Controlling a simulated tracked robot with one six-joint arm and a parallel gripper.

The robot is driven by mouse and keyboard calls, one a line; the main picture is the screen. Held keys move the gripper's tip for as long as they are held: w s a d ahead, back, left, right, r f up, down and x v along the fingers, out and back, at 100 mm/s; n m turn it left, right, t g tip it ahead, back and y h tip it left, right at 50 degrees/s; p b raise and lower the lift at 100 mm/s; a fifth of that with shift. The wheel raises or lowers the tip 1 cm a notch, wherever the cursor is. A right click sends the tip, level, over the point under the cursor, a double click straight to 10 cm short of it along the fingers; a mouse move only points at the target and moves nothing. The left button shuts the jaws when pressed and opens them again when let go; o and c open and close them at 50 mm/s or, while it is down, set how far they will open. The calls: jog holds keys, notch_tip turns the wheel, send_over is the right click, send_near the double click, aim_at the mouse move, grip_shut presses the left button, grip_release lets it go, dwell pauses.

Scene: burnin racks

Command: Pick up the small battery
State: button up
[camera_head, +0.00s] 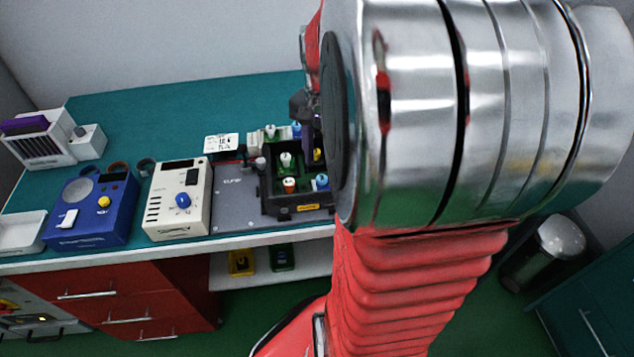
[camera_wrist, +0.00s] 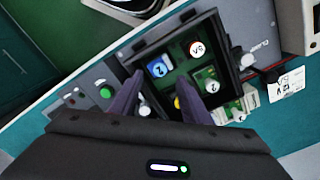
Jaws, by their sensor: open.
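A black divided tray (camera_head: 297,209) on the bench holds several small capped cylinders, likely batteries; I cannot tell which is the small one.
Left of the tray stand a cream meter (camera_head: 178,200), a blue device (camera_head: 92,210) and a white rack (camera_head: 40,140). A label card (camera_head: 221,142) lies behind the tray. My arm hides the bench's right side.

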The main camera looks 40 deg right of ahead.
aim_at(321, 177)
jog(key=shift+f, duration=0.1)
jog(key=shift+w+f, duration=0.1)
jog(key=shift+f, duration=2.4)
jog(key=shift+c, duration=0.5)
grip_shut()
